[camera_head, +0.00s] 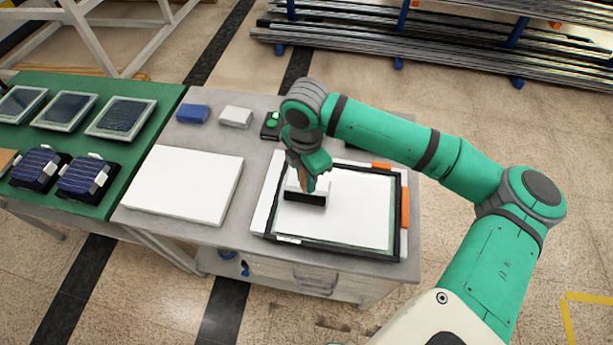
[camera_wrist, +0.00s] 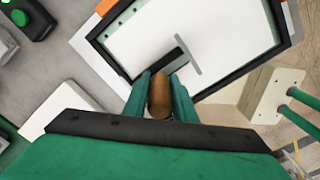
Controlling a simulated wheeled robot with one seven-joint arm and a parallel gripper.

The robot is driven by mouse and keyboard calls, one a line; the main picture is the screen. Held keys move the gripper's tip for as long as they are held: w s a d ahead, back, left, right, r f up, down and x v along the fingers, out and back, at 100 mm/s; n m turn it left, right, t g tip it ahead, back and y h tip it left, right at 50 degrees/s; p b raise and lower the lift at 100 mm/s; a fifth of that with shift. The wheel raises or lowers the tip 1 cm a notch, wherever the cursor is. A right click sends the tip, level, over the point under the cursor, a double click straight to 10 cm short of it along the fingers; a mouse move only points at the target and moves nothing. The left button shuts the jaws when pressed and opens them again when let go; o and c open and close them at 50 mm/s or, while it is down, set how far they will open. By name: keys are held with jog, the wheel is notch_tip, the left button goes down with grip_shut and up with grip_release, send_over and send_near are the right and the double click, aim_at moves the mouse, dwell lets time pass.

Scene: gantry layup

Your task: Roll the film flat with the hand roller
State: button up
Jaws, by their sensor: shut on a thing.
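The hand roller (camera_head: 305,198) has a dark roller and a brown handle. My gripper (camera_head: 308,180) is shut on the handle, which shows as a brown end between the two green fingers in the wrist view (camera_wrist: 159,98). The roller is over the left part of the white film (camera_head: 358,212), inside a black-rimmed frame (camera_head: 322,249). In the wrist view, the roller's dark part and grey bar (camera_wrist: 182,55) appear over the white film (camera_wrist: 225,35). I cannot tell whether the roller touches the film. My gripper hides part of the frame's upper left.
A white slab (camera_head: 185,185) lies left of the frame on the grey bench. A blue block (camera_head: 192,113), a white block (camera_head: 236,117) and a black box with a green button (camera_head: 271,124) stand behind. A green table (camera_head: 85,165) holding several panels adjoins at left.

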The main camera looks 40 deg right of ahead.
jog(key=shift+f, duration=0.25)
jog(key=shift+d, duration=0.1)
jog(key=shift+w+d+f, duration=0.1)
jog(key=shift+w+d, duration=0.15)
jog(key=shift+w, duration=0.1)
jog(key=shift+s+a, duration=0.3)
jog(key=shift+s, duration=0.15)
dwell(1.0)
jog(key=shift+w+r, duration=0.1)
jog(key=shift+r, duration=2.45)
